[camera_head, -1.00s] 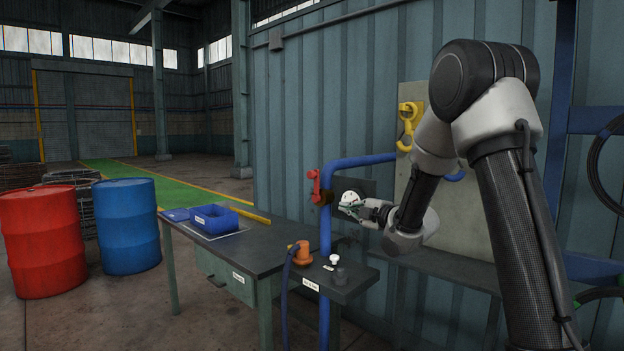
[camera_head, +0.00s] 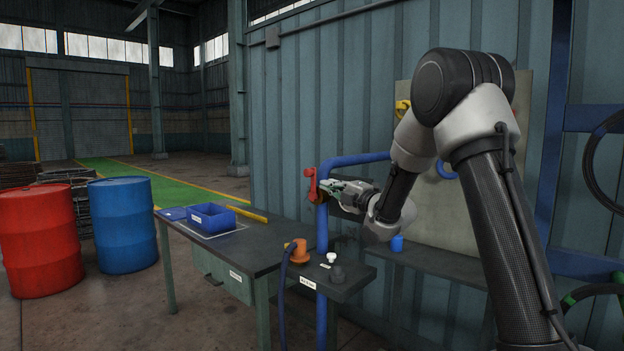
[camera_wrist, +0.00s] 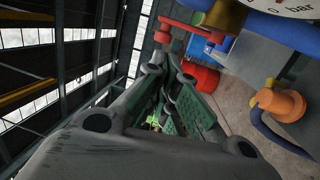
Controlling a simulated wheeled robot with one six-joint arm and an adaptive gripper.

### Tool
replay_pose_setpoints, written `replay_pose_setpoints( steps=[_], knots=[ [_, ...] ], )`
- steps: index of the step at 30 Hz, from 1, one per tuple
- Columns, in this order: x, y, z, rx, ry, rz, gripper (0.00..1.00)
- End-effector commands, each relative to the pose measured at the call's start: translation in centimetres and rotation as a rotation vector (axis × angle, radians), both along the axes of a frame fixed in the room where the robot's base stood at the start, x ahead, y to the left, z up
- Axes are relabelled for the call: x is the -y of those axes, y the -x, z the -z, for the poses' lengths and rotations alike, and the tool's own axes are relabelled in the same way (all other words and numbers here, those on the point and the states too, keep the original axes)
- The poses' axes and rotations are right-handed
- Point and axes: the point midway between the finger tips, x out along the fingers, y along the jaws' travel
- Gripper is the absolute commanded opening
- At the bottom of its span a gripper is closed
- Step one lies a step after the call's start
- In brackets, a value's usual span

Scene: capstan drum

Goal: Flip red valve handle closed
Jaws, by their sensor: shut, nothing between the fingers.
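The red valve handle (camera_head: 311,184) stands roughly upright on the left of the blue pipe, by a brass valve body (camera_head: 321,198). My gripper (camera_head: 326,186) is shut and empty, close to the right of the handle and level with it. In the wrist view the handle (camera_wrist: 187,26) lies across the top, just beyond my green-padded fingertips (camera_wrist: 168,66). The brass body (camera_wrist: 221,14) shows to its right. I cannot tell whether the fingertips touch the handle.
A blue pipe (camera_head: 322,240) rises past the bench (camera_head: 250,243). A gauge (camera_wrist: 285,6) sits close by in the wrist view. The corrugated wall (camera_head: 290,120) is behind.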

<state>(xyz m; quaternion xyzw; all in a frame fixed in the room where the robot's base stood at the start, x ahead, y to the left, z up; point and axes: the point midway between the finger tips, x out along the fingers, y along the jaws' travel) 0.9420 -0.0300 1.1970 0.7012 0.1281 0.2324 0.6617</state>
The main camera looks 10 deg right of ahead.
Motion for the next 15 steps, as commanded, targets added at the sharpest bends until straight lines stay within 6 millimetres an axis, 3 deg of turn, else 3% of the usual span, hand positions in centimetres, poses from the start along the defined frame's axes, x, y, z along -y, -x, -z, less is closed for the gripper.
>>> replay_pose_setpoints(
  steps=[9,15],
  knots=[
    [-3.2,-5.6,-0.9,0.0,-0.002,-0.001,0.0],
    [-4.2,-7.4,-1.3,0.0,-0.001,0.0,0.0]
  ],
)
